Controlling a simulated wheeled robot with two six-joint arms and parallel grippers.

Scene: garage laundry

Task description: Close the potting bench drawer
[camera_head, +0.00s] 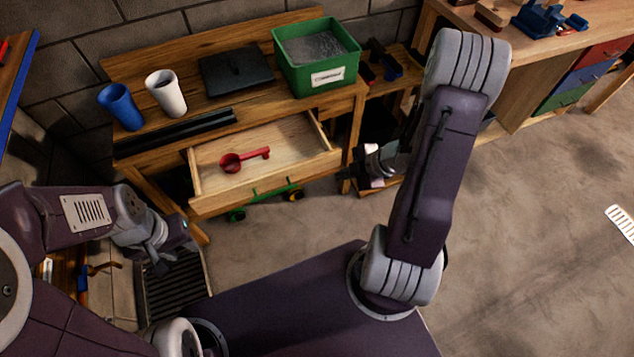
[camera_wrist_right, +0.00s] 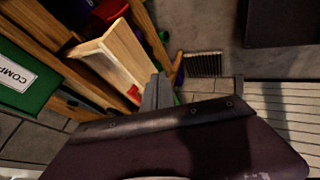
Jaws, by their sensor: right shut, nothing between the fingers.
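The potting bench (camera_head: 240,100) stands against the block wall with its wooden drawer (camera_head: 265,183) pulled out. A red scoop (camera_head: 243,158) lies inside the drawer. My right gripper (camera_head: 346,181) is shut and empty, just right of the drawer's front right corner. In the right wrist view, the shut fingers (camera_wrist_right: 156,92) show close to the drawer front (camera_wrist_right: 118,50); I cannot tell whether they touch it. My left gripper (camera_head: 172,254) hangs low, left of and in front of the drawer; its jaw opening is not clear.
On the bench stand a blue cup (camera_head: 120,106), a white cup (camera_head: 166,93), a dark flat tray (camera_head: 236,70) and a green compost bin (camera_head: 316,57). A green wheeled thing (camera_head: 262,205) is below the drawer. Open floor (camera_head: 530,230) lies to the right.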

